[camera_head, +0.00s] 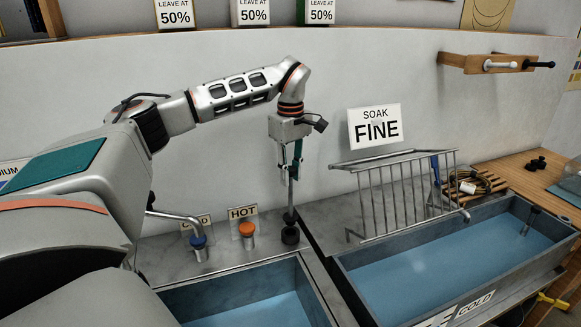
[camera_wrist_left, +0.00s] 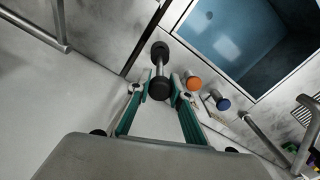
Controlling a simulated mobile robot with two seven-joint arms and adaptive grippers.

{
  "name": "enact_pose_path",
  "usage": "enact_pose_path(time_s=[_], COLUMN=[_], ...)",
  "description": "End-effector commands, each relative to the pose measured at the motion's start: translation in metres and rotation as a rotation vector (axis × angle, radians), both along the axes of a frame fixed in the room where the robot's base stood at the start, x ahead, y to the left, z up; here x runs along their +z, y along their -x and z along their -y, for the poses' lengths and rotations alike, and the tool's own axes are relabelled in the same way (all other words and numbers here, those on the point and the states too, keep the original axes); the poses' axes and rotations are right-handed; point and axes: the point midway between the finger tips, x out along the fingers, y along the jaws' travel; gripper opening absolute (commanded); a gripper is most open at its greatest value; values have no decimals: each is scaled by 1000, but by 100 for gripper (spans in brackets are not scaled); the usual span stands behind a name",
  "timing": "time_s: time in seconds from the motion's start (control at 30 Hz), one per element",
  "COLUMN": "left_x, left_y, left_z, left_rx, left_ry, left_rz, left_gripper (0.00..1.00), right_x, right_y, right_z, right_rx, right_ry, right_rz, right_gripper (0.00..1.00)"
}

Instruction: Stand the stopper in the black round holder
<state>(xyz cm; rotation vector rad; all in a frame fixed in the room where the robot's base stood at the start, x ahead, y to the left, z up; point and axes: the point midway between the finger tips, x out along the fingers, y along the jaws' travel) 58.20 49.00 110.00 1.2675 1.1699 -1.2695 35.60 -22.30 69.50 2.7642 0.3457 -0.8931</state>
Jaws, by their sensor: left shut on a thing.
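My left gripper (camera_head: 290,178) points down over the grey counter behind the basins. It is shut on the black top knob (camera_wrist_left: 160,88) of the stopper, which sits between the teal-padded fingers in the left wrist view. The stopper's metal rod (camera_head: 289,215) runs down from the fingers and looks upright. At its lower end is a round black piece (camera_head: 290,236) at the counter, also seen in the left wrist view (camera_wrist_left: 160,51). I cannot tell the stopper's foot from the black round holder there, nor whether it is fully seated. My right gripper is not in view.
A hot tap with an orange top (camera_head: 246,230) and a cold tap with a blue top (camera_head: 198,242) stand left of the stopper. Water-filled basins lie in front (camera_head: 245,296) and right (camera_head: 445,262). A metal rack (camera_head: 400,190) stands to the right.

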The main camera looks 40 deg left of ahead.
Motion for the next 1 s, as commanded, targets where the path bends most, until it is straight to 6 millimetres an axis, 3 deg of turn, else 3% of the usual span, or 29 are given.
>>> enact_pose_path(time_s=[0.37,1.0], left_x=[-23,-24], left_y=[0,0], left_z=[0,0], left_rx=[0,0], left_ry=[1,1], left_rz=[0,1], left_gripper=[0,0], right_x=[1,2], right_y=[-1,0], right_z=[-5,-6], right_rx=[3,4], right_ry=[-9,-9], right_rz=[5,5], right_gripper=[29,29])
